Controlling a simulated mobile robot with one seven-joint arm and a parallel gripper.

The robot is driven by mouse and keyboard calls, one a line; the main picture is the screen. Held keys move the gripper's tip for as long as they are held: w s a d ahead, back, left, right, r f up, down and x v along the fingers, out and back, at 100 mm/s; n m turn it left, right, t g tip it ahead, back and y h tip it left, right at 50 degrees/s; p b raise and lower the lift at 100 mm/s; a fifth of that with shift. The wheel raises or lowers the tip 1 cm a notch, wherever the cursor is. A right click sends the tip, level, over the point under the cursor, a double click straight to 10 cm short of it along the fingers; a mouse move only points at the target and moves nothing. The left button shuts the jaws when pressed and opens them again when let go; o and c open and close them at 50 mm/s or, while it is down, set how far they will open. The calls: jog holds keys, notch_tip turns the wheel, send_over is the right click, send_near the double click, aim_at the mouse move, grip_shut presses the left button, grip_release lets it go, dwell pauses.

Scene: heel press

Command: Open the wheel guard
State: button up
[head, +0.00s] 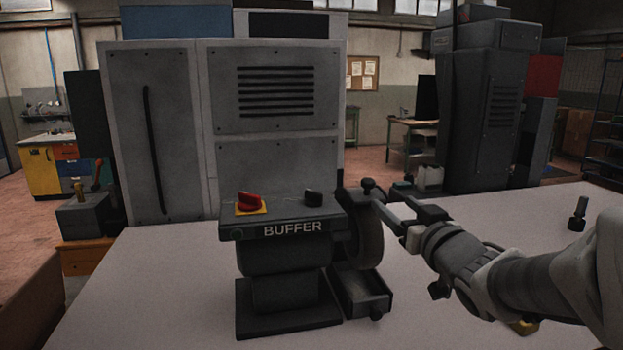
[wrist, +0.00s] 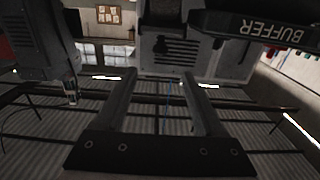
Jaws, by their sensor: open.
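The dark grey buffer (head: 285,262) stands on the pale table, with the word BUFFER on its front edge. Its curved wheel guard (head: 370,238) is on the right side, with a small dark knob (head: 369,184) at the top. The wheel is not clearly visible. My gripper (head: 384,196) comes in from the right, close to the guard's upper right side; I cannot tell whether it touches. In the wrist view its two fingers (wrist: 163,80) are apart with nothing held between them. The buffer's label panel (wrist: 275,32) shows upside down at the upper right there.
A red switch (head: 249,202) on a yellow plate and a black knob (head: 313,198) sit on the buffer's top. An open tray (head: 361,292) is below the guard. A grey cabinet (head: 276,90) stands behind. The table (head: 170,285) is clear to the left.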

aim_at(362, 192)
jog(key=w+a, duration=0.1)
jog(key=w, duration=0.4)
jog(key=w+a, duration=0.1)
jog(key=w, duration=0.5)
jog(key=w+a, duration=0.1)
jog(key=w, duration=0.4)
jog(key=shift+w+a+p, duration=0.15)
jog(key=shift+w+p, duration=0.1)
jog(key=shift+p, duration=0.05)
grip_shut()
dwell(0.8)
